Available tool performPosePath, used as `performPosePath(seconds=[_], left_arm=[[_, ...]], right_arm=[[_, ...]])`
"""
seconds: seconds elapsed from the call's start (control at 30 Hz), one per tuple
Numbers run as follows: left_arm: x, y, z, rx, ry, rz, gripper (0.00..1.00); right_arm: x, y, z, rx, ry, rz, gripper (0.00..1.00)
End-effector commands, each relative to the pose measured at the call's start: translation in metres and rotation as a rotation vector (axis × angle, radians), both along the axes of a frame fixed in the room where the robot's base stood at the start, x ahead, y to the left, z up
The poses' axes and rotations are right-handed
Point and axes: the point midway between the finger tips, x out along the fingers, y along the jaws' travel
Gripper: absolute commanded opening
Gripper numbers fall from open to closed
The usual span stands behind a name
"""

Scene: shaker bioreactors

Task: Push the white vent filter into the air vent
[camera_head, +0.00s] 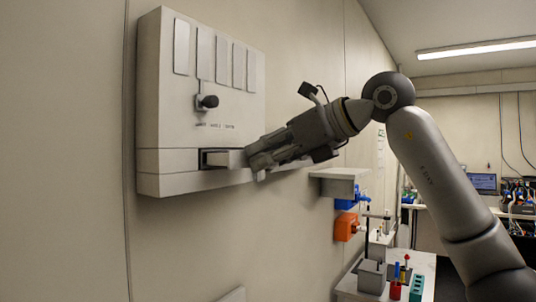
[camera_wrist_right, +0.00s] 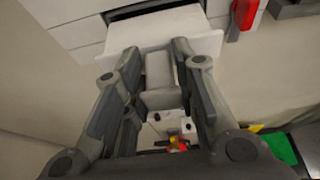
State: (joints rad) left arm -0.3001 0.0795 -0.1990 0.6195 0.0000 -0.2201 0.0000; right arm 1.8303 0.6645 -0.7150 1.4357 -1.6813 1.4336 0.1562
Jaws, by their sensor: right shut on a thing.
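The white vent filter (camera_head: 230,158) is a flat pale block partly inside the dark slot of the air vent (camera_head: 204,158), low on the wall unit; part of it sticks out. In the right wrist view the filter (camera_wrist_right: 155,32) shows as a wide white plate, its far edge in the dark opening (camera_wrist_right: 150,10). My right gripper (camera_head: 256,160) reaches in from the right and is shut on the filter's outer end. In the wrist view a grey grip piece (camera_wrist_right: 160,72) lies between the fingers (camera_wrist_right: 157,52). My left gripper is not in view.
The wall unit (camera_head: 165,100) has several pale panels and a black knob (camera_head: 207,101) above the slot. A grey wall shelf (camera_head: 340,184), blue and orange fixtures (camera_head: 345,228) and a bench with labware (camera_head: 392,285) stand to the right. A red part (camera_wrist_right: 241,18) is beside the unit.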

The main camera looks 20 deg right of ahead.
Motion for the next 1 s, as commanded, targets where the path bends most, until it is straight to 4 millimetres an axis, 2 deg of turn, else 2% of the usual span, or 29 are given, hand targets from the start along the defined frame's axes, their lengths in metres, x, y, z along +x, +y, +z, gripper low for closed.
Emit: performPosePath(seconds=[1.0], left_arm=[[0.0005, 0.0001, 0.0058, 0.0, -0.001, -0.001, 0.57]], right_arm=[[0.0072, 0.0052, 0.0003, 0.001, -0.001, 0.0, 0.02]])
